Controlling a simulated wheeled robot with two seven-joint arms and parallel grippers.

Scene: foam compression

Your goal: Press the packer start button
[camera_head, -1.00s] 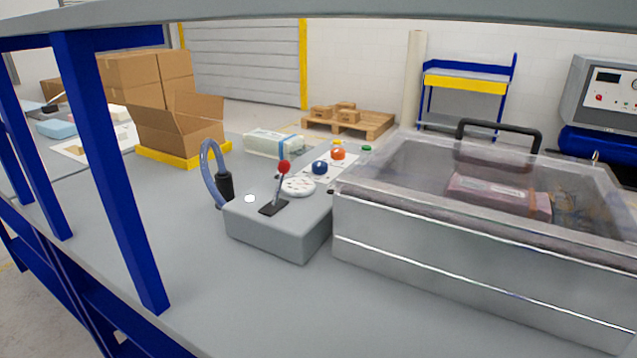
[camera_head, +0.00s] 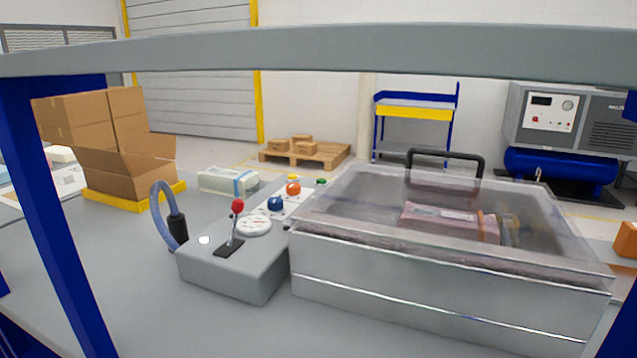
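The packer is a grey metal box (camera_head: 440,285) with a clear lid (camera_head: 350,208) and a black handle (camera_head: 445,152). The lid looks lowered over a pinkish packed item (camera_head: 450,222). To its left is a grey control box (camera_head: 228,272) with a red-knobbed lever (camera_head: 237,206), a white round gauge (camera_head: 254,225) and a small white button (camera_head: 204,240). Behind it, a panel carries a blue button (camera_head: 275,203), an orange button (camera_head: 293,189), a yellow button (camera_head: 292,178) and a green button (camera_head: 321,182). I cannot tell which is the start button. Neither gripper shows.
A grey shelf edge (camera_head: 330,50) spans the top, with a blue post (camera_head: 50,220) at left. A blue hose (camera_head: 158,210) stands beside the control box. An open carton (camera_head: 125,175) and a wrapped pack (camera_head: 225,181) sit behind. The front table is bare.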

